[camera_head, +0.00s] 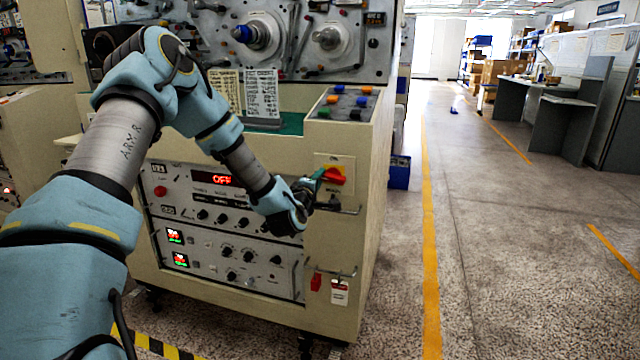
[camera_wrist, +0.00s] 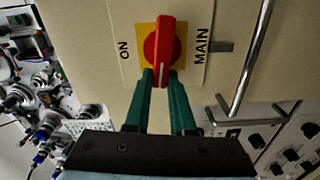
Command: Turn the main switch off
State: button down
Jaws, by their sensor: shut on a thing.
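The main switch is a red rotary handle (camera_wrist: 164,50) on a yellow square plate in the wrist view, and the red handle (camera_head: 335,175) shows on the machine's right front panel in the head view. In the wrist view the handle stands lengthwise, pointing neither at the ON label on the left nor at MAIN on the right. My gripper (camera_wrist: 161,83) has its green fingers closed on the handle's near end. In the head view my gripper (camera_head: 319,179) reaches the handle from the left. The exact fingertip contact is partly hidden.
A metal bar handle (camera_wrist: 252,58) runs beside the switch plate. A control panel (camera_head: 245,225) with knobs and a red display reading OFF lies left of the switch. Coloured push buttons (camera_head: 345,103) sit above. The aisle floor (camera_head: 480,260) to the right is clear.

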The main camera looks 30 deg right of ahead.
jog(key=shift+f+n+b, duration=0.3)
jog(key=shift+n, duration=0.4)
jog(key=c, duration=0.8)
grip_release()
jog(key=shift+o, duration=0.2)
jog(key=b+v, duration=0.1)
jog(key=v, duration=0.9)
jog(key=shift+s+a, duration=0.3)
